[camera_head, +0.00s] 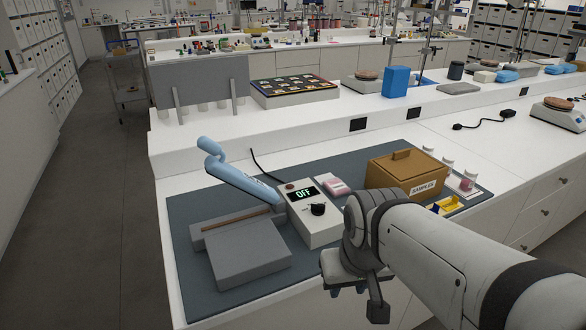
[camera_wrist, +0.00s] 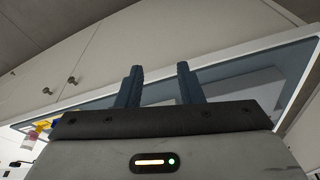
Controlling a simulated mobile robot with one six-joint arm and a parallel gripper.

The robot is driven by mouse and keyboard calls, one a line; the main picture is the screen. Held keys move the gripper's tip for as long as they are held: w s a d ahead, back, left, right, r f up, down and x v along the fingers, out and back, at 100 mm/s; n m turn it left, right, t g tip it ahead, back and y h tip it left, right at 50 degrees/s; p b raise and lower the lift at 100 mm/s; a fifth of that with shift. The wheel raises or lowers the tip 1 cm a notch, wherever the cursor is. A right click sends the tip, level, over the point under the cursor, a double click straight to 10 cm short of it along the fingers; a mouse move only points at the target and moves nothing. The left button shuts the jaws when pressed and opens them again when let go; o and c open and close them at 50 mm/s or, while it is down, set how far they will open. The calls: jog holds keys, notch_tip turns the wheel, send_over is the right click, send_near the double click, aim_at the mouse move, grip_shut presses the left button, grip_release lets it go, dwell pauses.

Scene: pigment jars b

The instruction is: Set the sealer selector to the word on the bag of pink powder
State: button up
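The sealer control box (camera_head: 309,225) is white with a black selector knob (camera_head: 318,209) and a display (camera_head: 303,192) that reads OFF. The sealer (camera_head: 245,252), grey with a raised blue lever (camera_head: 240,180), stands left of it. A small flat bag with pink contents (camera_head: 334,187) lies behind the box on the dark mat; its word is too small to read. My gripper (camera_head: 352,290) is low at the front edge of the bench, apart from the box. In the wrist view its two blue fingers (camera_wrist: 161,84) are spread with nothing between them.
A brown lidded box marked SAMPLES (camera_head: 398,178) stands right of the bag. Several small jars (camera_head: 468,181) and a yellow item (camera_head: 447,205) are to its right. A black cable (camera_head: 268,170) runs behind the sealer. The dark mat (camera_head: 190,215) is bare left of the sealer.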

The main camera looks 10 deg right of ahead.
jog(key=shift+s+d, duration=0.1)
jog(key=shift+s, duration=0.05)
notch_tip(320, 180, up, 4)
jog(key=n+g+p, duration=0.3)
jog(key=n+p, duration=0.7)
jog(key=n, duration=0.3)
send_over(321, 204)
jog(key=shift+s, duration=0.1)
jog(key=shift+f, duration=0.2)
notch_tip(321, 204, down, 7)
jog(key=shift+f+p, duration=0.15)
jog(key=shift+p, duration=0.35)
